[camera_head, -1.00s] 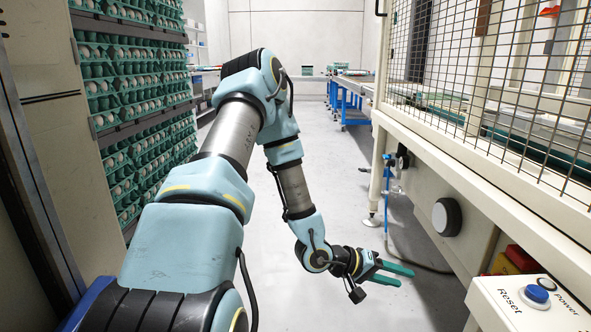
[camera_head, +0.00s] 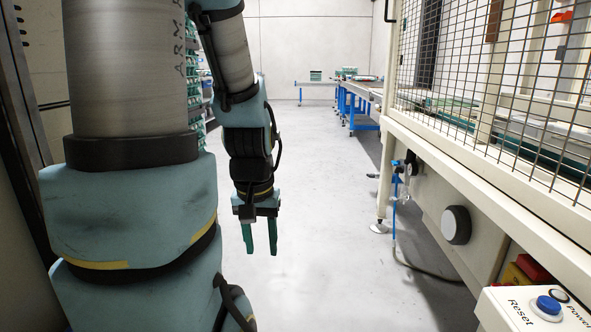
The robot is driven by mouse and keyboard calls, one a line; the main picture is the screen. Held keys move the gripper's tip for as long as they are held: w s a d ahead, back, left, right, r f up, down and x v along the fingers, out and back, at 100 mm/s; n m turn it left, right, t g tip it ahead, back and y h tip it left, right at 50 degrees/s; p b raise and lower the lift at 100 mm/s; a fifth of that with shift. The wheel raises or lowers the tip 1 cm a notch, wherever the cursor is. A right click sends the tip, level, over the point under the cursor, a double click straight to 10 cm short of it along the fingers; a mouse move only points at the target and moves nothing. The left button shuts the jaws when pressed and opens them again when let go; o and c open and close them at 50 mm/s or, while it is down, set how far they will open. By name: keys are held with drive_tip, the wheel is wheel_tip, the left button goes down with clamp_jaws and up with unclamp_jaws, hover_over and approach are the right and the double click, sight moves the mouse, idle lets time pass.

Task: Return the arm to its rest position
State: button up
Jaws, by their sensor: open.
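My gripper (camera_head: 260,238) hangs in the middle of the head view, left of centre, with its two green fingers pointing down. The fingers are apart and nothing is between them. My arm is raised close in front of the camera and fills the left of the view. The forearm comes down from the top edge to the gripper. The gripper is above the open grey floor and touches nothing.
A caged machine (camera_head: 480,170) runs along the right, with a control box (camera_head: 530,310) bearing a blue reset button at the lower right. Green egg trays (camera_head: 198,75) show behind my arm. Blue-legged tables (camera_head: 358,105) stand at the back. The middle floor (camera_head: 320,210) is clear.

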wheel_tip(320, 180, up, 29)
drive_tip(key=p, duration=2.7)
drive_tip(key=shift+w, duration=0.2)
drive_tip(key=shift+f, duration=0.1)
